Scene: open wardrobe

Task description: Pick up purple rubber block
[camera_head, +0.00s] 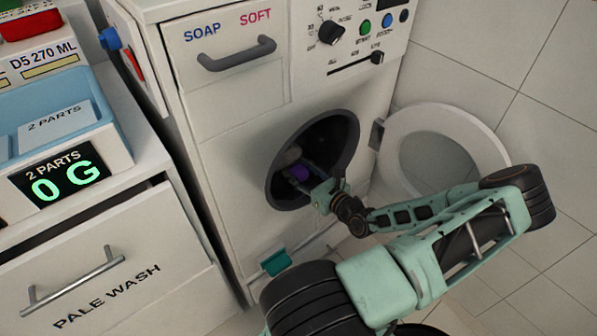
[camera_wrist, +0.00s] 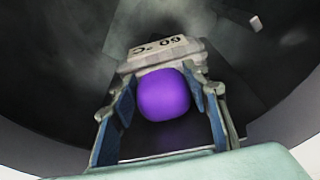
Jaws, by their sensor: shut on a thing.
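The purple rubber block (camera_wrist: 163,95) is a rounded purple piece between the two fingers of my gripper (camera_wrist: 164,106) in the wrist view. My gripper is shut on it, with one finger on each side. In the head view my gripper (camera_head: 312,182) reaches through the round door opening of the washing machine. The purple block (camera_head: 299,172) shows there just inside the dark drum, partly hidden by the fingers. A pale grey piece with dark lettering (camera_wrist: 160,48) lies just beyond the block in the wrist view.
The drum opening's dark rim (camera_head: 353,128) surrounds my gripper closely. The round door (camera_head: 447,120) stands open to the right, near my arm. A small white piece (camera_wrist: 256,23) lies deeper in the drum. A white cabinet with a drawer (camera_head: 130,262) stands at left.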

